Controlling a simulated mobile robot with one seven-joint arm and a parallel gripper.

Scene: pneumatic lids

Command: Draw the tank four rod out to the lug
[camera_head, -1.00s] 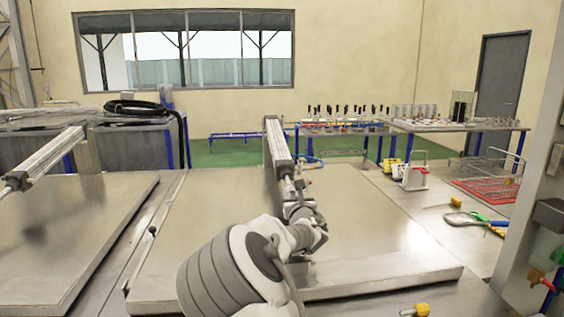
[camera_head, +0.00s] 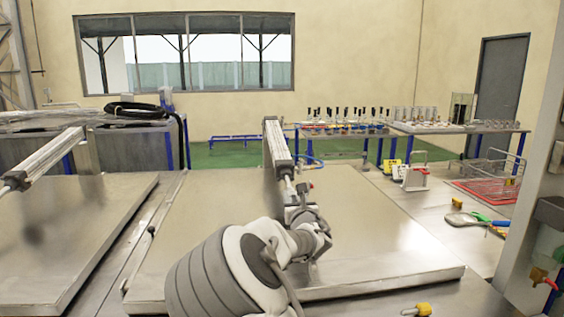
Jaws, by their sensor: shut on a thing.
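The tank four cylinder (camera_head: 278,146) is a grey ribbed actuator slanting down over a large flat steel lid (camera_head: 385,225). Its thin bright rod (camera_head: 289,188) comes out of the lower end. My gripper (camera_head: 297,210) is at the rod's lower end and shut on it; my own wrist partly hides the fingers and the rod end. The lug (camera_head: 314,273) is a small grey piece near the lid's front edge, mostly hidden behind my wrist. I cannot tell the gap between rod end and lug.
A second lid (camera_head: 75,230) with its own cylinder (camera_head: 52,155) lies at left. A yellow-tipped part (camera_head: 417,310) lies in front. The lid's right half is clear.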

